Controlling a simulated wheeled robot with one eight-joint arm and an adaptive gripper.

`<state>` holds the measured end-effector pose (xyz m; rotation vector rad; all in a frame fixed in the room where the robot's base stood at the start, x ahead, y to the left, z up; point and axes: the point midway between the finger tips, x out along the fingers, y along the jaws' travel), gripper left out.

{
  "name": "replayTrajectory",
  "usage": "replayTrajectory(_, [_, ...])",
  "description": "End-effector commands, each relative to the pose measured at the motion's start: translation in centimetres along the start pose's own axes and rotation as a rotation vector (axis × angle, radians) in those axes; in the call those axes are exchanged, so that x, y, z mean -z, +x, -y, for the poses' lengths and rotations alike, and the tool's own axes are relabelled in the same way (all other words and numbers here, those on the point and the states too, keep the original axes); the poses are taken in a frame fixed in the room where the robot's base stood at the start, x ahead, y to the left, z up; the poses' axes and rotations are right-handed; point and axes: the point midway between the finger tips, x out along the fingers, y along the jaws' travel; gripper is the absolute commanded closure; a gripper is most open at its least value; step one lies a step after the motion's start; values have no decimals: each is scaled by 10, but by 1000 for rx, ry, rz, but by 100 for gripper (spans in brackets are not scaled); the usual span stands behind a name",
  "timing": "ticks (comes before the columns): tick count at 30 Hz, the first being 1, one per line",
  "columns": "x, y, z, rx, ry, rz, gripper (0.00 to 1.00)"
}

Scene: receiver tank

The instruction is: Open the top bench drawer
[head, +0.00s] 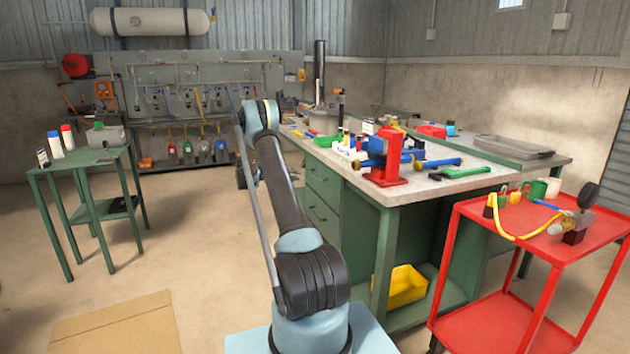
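The green workbench (470,179) with a pale top stands right of centre. The top bench drawer (323,182) is a green front on its left side, just under the worktop; it looks flush and shut. A second drawer (322,215) lies below it and also looks shut. My arm rises in front of the bench's left end and covers part of the space beside the drawers. A dark part at my arm's far end shows left of the upper arm, apart from the drawers in the picture; my gripper's fingers cannot be made out.
A red cart (560,238) stands at the right, close to the bench. A green side table (95,165) stands at the left. A cardboard sheet (118,325) lies on the floor. A yellow bin (403,287) sits on the bench's lower shelf. Floor left of the bench is clear.

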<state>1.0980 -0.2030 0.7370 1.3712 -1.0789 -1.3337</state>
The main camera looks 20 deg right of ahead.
Motion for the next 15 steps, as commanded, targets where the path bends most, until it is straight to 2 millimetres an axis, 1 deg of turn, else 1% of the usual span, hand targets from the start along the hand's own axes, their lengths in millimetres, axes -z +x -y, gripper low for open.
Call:
replayTrajectory(1, [0, 10, 0, 0, 1, 1, 83])
replayTrajectory(3, [0, 23, 0, 0, 1, 2, 83])
replayTrajectory(15, [0, 91, 0, 0, 0, 1, 83])
